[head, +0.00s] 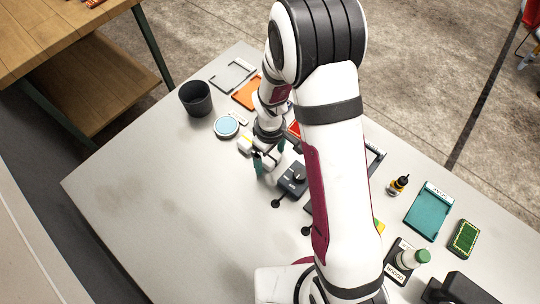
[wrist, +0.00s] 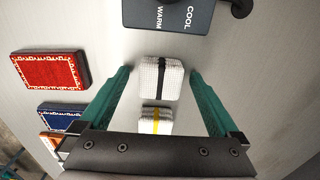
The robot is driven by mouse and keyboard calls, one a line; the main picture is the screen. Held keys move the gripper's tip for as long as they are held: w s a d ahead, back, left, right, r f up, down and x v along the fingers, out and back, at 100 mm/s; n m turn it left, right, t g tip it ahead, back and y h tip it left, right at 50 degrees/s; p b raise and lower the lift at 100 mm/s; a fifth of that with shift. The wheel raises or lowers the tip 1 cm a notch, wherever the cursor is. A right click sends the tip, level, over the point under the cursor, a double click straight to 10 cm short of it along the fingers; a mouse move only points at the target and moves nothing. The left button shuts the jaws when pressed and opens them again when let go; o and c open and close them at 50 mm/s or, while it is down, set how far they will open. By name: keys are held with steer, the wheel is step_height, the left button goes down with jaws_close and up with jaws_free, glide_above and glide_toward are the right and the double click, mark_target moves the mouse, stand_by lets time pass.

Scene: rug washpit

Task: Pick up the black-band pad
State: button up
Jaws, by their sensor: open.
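The black-band pad (wrist: 149,80) is a small white textured block with a black stripe, lying on the table in the wrist view. My gripper (wrist: 160,75) is open, with one teal finger on each side of this pad and visible gaps between. A similar white pad with a yellow band (wrist: 152,122) lies close behind it, nearer the gripper body and partly hidden by it. In the head view my gripper (head: 269,160) is low over the table, and hides much of the black-band pad there.
A dark box marked COOL and WARM (wrist: 168,14) stands just beyond the pad. Red (wrist: 48,70) and blue (wrist: 60,116) patterned pieces lie left. A dark cup (head: 196,99) and a round light-blue-topped tin (head: 227,126) stand farther back. The table's left front (head: 150,215) is clear.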

mark_target(274, 157)
steer(key=c, duration=1.4)
steer(key=shift+r, duration=0.1)
steer(key=shift+c, duration=0.2)
steer(key=r, duration=0.2)
steer(key=d+r, duration=0.1)
steer(key=r, duration=0.1)
steer(key=shift+s+r, duration=0.1)
steer(key=shift+r, duration=0.2)
steer(key=s+d+r, duration=0.3)
steer(key=d+r, duration=0.3)
steer(key=d, duration=0.4)
steer(key=shift+s, duration=0.3)
steer(key=shift+r, duration=0.1)
